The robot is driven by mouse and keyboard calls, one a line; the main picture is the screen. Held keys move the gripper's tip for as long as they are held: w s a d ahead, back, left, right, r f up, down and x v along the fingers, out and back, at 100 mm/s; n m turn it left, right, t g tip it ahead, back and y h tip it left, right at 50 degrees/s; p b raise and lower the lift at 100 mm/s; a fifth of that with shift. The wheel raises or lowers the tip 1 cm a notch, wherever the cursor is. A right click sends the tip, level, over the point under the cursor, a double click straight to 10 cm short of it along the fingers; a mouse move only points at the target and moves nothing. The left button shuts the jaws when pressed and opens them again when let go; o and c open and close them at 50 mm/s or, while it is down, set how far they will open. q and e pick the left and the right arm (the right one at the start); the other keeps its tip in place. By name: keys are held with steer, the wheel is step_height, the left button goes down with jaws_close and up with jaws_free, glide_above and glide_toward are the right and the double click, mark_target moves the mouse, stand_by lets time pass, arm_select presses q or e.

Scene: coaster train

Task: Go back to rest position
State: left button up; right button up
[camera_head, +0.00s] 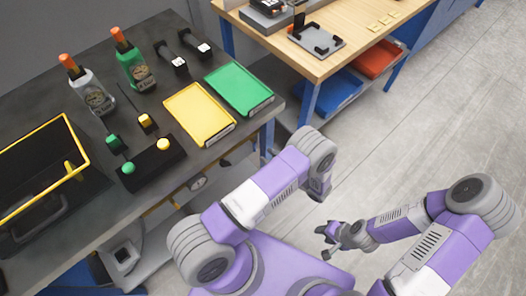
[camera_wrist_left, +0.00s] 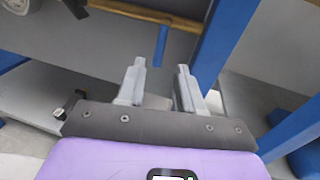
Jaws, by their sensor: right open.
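My left gripper (camera_wrist_left: 160,75) shows in the left wrist view with its two grey fingers apart and nothing between them. My right gripper (camera_head: 324,242) is in the head view, low over the grey floor, right of my purple base. Its fingers are apart, and I see nothing held. Both grippers are clear of the objects on the tables.
The dark table (camera_head: 70,140) holds a yellow tray (camera_head: 199,112), a green tray (camera_head: 240,88), two bottles (camera_head: 90,92) (camera_head: 133,62), a black block with coloured knobs (camera_head: 150,165) and a yellow-rimmed black bin (camera_head: 40,170). A wooden workbench (camera_head: 350,35) stands behind. Floor at right is clear.

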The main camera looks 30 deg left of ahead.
arm_select(q)
steer(key=shift+s+d, duration=0.1)
stand_by(0.5)
steer(key=s+a+f+n+g+h+p, duration=0.1)
steer(key=s+f+n+g+h, duration=0.2)
steer(key=s, duration=0.4)
steer(key=s+a+f+n+g+h+p, duration=0.1)
steer(key=s+f+n+g+h, duration=0.1)
steer(key=s+f+g+h, duration=0.3)
steer(key=s+d+n+g+h+p, duration=0.1)
steer(key=s+d+n+g+h, duration=0.2)
steer(key=s+d+n+h, duration=0.45)
steer(key=w+d+r+n+t+h+p, duration=0.2)
steer(key=w+d+r+n+t+h, duration=0.1)
steer(key=n+t, duration=0.5)
steer(key=shift+w+r+n+h, duration=0.8)
steer(key=shift+r+n+h, duration=0.45)
steer(key=shift+h, duration=0.3)
steer(key=shift+s, duration=0.1)
